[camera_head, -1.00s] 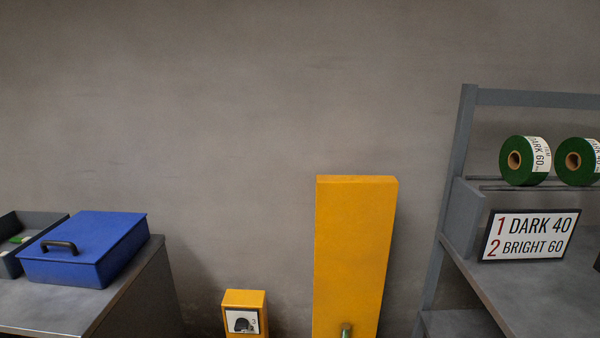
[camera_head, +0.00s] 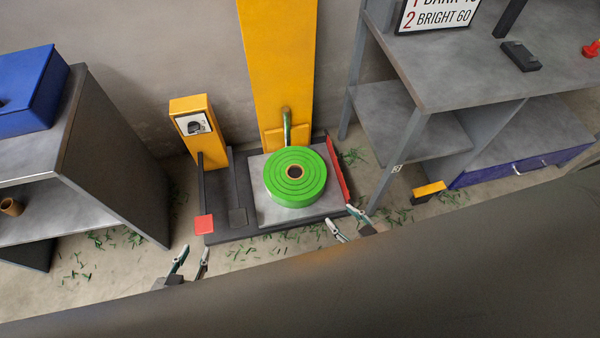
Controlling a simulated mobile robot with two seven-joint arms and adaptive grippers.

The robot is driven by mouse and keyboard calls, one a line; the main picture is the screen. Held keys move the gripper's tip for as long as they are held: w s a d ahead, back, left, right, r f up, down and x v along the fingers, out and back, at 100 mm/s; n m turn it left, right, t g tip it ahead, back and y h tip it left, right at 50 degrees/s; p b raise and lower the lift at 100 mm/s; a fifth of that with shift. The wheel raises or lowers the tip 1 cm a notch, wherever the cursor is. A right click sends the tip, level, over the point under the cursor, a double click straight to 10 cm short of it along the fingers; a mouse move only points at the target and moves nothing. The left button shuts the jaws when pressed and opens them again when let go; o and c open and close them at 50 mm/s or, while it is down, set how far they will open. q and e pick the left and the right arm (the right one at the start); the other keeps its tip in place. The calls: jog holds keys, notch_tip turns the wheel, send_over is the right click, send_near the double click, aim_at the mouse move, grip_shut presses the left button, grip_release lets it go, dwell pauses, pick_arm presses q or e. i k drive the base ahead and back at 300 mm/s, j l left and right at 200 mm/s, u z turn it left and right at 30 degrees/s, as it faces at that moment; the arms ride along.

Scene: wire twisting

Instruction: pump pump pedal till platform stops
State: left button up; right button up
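A platform (camera_head: 262,208) with a grey top sits low on a dark base before the yellow column (camera_head: 277,70). A bright green roll (camera_head: 290,196) lies flat on it. To its left, a red pedal (camera_head: 204,224) and a dark grey pedal (camera_head: 237,217) sit by the yellow pedestal (camera_head: 197,130); which one is the pump pedal is not marked. My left gripper (camera_head: 195,250) is open and empty, nearer to me than the red pedal and apart from it. My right gripper (camera_head: 338,214) is open and empty by the platform's front right corner.
Green scraps (camera_head: 105,240) litter the floor. A grey bench with a blue box (camera_head: 28,95) stands left. A grey shelf unit (camera_head: 450,70) stands right, with a yellow-topped block (camera_head: 429,190) by its base. A red plate (camera_head: 337,168) edges the platform's right side.

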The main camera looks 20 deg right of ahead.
aim_at(238, 216)
jog(key=u, duration=0.4)
jog(key=l, duration=0.45)
jog(key=k+l+u, duration=0.15)
jog(key=l, duration=0.3)
jog(key=k+l, duration=0.1)
jog(key=l, duration=0.35)
